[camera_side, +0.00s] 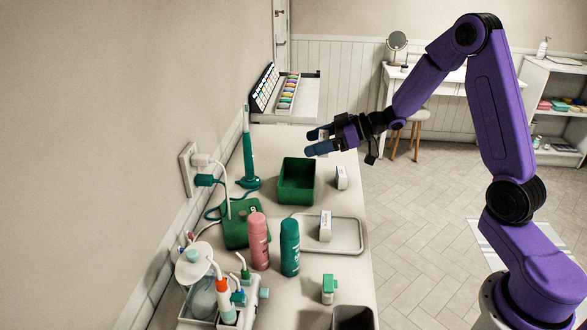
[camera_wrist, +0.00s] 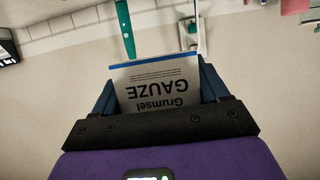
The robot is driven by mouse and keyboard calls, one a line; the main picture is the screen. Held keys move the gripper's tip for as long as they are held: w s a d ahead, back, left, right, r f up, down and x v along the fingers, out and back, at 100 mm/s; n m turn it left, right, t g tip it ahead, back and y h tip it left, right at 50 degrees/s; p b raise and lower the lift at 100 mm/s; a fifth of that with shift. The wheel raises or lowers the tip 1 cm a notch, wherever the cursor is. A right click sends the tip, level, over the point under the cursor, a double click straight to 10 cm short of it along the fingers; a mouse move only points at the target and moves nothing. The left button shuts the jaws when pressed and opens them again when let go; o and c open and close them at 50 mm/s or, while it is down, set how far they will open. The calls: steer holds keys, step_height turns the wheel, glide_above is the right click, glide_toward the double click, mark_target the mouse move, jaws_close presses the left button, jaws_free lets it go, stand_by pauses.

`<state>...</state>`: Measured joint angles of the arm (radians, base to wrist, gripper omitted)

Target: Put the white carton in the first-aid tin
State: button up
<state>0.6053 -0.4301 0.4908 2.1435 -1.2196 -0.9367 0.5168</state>
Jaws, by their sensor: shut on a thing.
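My gripper (camera_side: 316,142) is shut on a white carton, seen in the wrist view (camera_wrist: 157,92) with "Grumsel GAUZE" printed upside down and a blue edge. The blue fingers press its two sides. In the side view the fingers hide most of this carton. My gripper is raised over the far part of the counter, above and slightly right of the tin in the picture. The first-aid tin, apparently the open green box (camera_side: 297,183), stands on the counter. I see nothing inside it, though its floor is partly hidden.
Another small white carton (camera_side: 341,177) stands right of the tin. A further one (camera_side: 326,226) stands on a tray (camera_side: 350,247). A tall teal tool (camera_side: 248,150) stands left of the tin. Pink (camera_side: 259,242) and teal (camera_side: 290,248) cans stand nearer the camera.

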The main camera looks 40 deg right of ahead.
steer(key=shift+w+f, duration=2.5)
steer(key=shift+f, duration=0.3)
steer(key=shift+w+f, duration=2.5)
steer(key=shift+f, duration=0.3)
steer(key=shift+f, duration=0.6)
steer(key=o, duration=1)
steer(key=shift+r, duration=0.15)
